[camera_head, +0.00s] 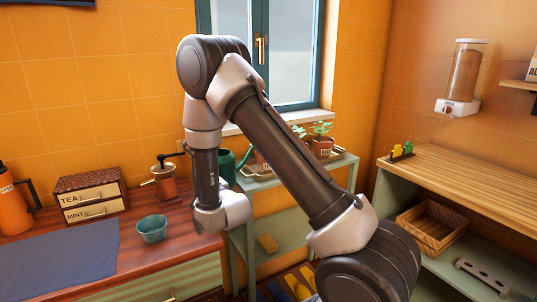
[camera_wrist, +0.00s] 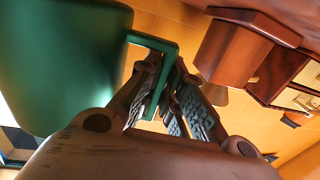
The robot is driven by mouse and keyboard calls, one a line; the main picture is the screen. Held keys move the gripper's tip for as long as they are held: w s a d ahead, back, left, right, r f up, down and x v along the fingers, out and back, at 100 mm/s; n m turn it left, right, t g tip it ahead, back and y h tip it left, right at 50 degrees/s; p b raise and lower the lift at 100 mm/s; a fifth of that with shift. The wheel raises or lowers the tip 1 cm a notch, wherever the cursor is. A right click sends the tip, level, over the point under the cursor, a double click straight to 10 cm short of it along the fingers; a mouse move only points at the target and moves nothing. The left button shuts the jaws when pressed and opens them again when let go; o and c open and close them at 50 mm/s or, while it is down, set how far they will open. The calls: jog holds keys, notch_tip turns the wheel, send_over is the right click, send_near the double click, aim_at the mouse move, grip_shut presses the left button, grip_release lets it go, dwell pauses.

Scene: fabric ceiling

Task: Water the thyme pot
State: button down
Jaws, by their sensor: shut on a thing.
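A green watering can (camera_head: 226,165) shows partly behind my arm in the head view, at the right end of the wooden counter. In the wrist view its green body (camera_wrist: 60,60) fills the left side, and its angular handle (camera_wrist: 150,42) runs between my fingers. My gripper (camera_wrist: 166,105) is shut on that handle. In the head view my gripper is hidden behind my own arm. A terracotta pot with green leaves (camera_head: 320,147) stands on the pale green shelf by the window. Another pot (camera_head: 261,161) is partly hidden by my arm. I cannot read which label says thyme.
A hand grinder (camera_head: 165,183), a teal bowl (camera_head: 152,229), tea and mint drawers (camera_head: 91,204) and an orange flask (camera_head: 12,207) stand on the counter. A blue mat (camera_head: 62,265) lies in front. The wooden bench (camera_head: 455,185) at right is mostly clear.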

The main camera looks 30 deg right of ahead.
jog(key=shift+r, duration=0.25)
jog(key=shift+r, duration=1.9)
